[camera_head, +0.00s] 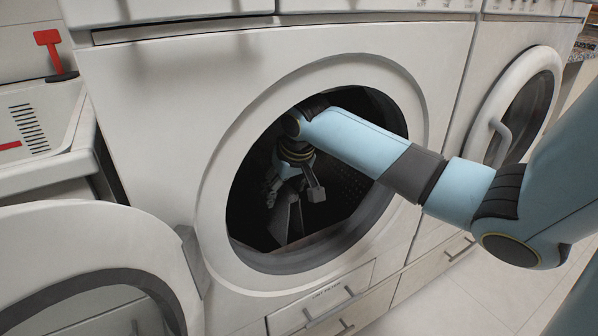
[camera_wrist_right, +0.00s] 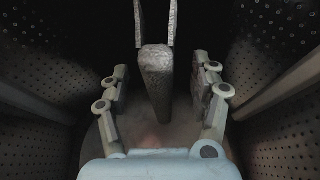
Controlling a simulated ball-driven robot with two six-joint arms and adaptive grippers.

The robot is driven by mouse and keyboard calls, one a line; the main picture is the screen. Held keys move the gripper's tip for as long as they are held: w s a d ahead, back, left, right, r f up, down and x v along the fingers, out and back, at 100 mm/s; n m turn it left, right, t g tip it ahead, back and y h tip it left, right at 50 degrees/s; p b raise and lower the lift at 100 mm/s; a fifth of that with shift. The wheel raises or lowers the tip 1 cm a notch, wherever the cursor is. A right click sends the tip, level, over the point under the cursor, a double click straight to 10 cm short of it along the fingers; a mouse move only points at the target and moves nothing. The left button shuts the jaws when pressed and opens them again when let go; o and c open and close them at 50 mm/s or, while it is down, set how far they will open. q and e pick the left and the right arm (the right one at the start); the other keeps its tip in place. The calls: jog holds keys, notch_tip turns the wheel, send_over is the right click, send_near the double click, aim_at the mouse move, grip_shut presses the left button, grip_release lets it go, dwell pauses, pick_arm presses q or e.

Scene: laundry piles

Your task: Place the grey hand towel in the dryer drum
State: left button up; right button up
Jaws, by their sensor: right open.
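My right gripper (camera_head: 293,192) is inside the dryer drum (camera_head: 350,185), reaching in through the round opening. In the right wrist view, its two fingers (camera_wrist_right: 164,70) are spread apart. A narrow, grey, textured piece (camera_wrist_right: 156,80), which looks like the grey hand towel, stands between them with gaps on both sides. In the head view, a grey folded shape (camera_head: 285,222) shows below the gripper in the drum, probably the same towel. Its lower end and full outline are hard to tell in the dark. My left gripper is not in view.
The dryer's round door (camera_head: 110,240) stands open at the lower left. Perforated drum walls (camera_wrist_right: 275,120) flank the gripper. A second machine with a shut round door (camera_head: 490,125) stands at the right. Floor is clear at the lower right.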

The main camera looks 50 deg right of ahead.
aim_at(299, 205)
jog(key=s+a+p, duration=0.1)
jog(key=s+a, duration=0.1)
jog(key=s, duration=0.4)
dwell(0.4)
